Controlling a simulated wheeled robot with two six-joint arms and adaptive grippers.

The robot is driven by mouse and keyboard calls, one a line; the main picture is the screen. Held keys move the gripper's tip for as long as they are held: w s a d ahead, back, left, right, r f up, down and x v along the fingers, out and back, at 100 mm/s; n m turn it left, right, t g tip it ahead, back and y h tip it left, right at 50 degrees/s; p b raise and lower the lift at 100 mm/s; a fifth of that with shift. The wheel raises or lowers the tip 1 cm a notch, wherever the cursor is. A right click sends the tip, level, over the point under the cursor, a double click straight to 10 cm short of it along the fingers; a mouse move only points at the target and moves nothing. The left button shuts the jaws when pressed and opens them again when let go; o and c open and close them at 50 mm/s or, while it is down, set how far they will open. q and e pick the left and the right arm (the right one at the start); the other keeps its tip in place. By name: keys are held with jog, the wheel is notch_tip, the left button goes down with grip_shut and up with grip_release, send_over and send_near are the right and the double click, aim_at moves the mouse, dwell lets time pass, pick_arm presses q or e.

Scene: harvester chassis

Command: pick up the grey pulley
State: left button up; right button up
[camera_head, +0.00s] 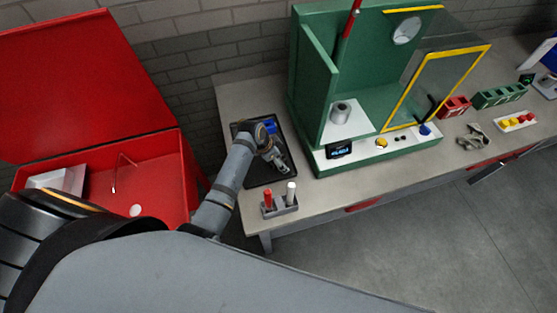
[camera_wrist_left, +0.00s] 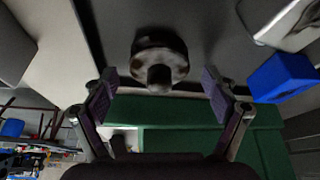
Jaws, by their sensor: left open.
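The grey pulley (camera_wrist_left: 160,60), a round dark-grey disc with a hub, shows at the upper middle of the left wrist view, over the black tray's surface. My left gripper (camera_wrist_left: 160,92) is open, its two fingers apart on either side below the pulley, with nothing between the tips. In the head view my left gripper (camera_head: 277,158) is over the black tray (camera_head: 251,178) on the bench. I cannot make out the pulley there; the arm and gripper cover part of the tray. My right gripper is not in view.
A blue part (camera_head: 270,126) lies in the tray and shows in the wrist view (camera_wrist_left: 283,77). The green machine (camera_head: 313,85), holding a grey cylinder (camera_head: 341,110), stands right of the tray. A holder with red and white pegs (camera_head: 280,207) sits in front. A red box (camera_head: 150,185) is left.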

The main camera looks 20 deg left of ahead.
pick_arm(q)
jog(key=shift+r, duration=0.1)
jog(key=c, duration=1.6)
